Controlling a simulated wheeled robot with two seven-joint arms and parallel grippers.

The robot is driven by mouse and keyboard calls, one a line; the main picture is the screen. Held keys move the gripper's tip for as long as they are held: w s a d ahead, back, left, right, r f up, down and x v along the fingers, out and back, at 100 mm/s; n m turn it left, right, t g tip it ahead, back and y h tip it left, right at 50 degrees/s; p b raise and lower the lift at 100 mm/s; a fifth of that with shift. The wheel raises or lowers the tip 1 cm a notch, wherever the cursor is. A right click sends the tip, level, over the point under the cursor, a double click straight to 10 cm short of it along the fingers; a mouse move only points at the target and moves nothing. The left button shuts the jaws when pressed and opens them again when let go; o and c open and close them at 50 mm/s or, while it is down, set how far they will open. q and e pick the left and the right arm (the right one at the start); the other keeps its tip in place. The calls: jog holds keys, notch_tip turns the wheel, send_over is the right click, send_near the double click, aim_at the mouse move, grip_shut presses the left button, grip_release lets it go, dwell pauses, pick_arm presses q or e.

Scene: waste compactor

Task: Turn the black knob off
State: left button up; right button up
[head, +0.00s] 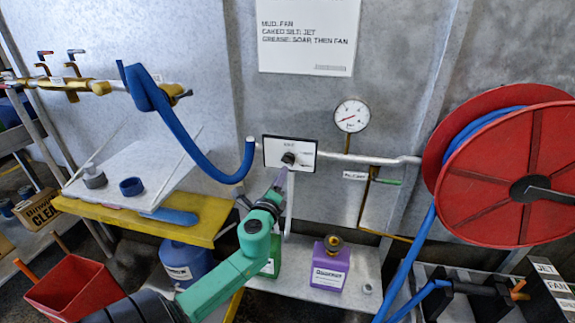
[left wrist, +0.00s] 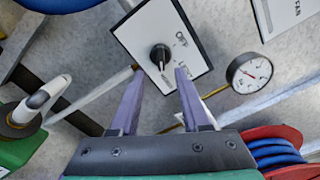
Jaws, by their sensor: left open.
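The black knob (head: 288,158) sits on a white panel with a dark border (head: 306,161), mounted on the grey wall in the middle of the head view. In the left wrist view the knob (left wrist: 160,56) stands out from the panel (left wrist: 136,28), with an OFF label beside it. Which mark the knob points to is too small to tell. My left gripper (head: 281,180) is just below the knob. In the left wrist view its two purple fingers (left wrist: 159,74) are open, with the knob just beyond their tips; contact cannot be told. My right gripper is not in view.
A pressure gauge (head: 351,115) and a grey pipe (head: 385,160) are right of the panel. A red hose reel (head: 505,175) stands farther right. A blue hose (head: 200,155) hangs at left. A purple bottle (head: 330,268) stands on the shelf below.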

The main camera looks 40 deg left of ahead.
aim_at(287, 163)
pick_arm(q)
jog(key=x, duration=0.6)
jog(key=shift+w+d, duration=0.2)
jog(key=shift+w, duration=0.05)
jog(key=shift+w+a, duration=0.35)
jog(key=shift+d, duration=0.1)
grip_shut()
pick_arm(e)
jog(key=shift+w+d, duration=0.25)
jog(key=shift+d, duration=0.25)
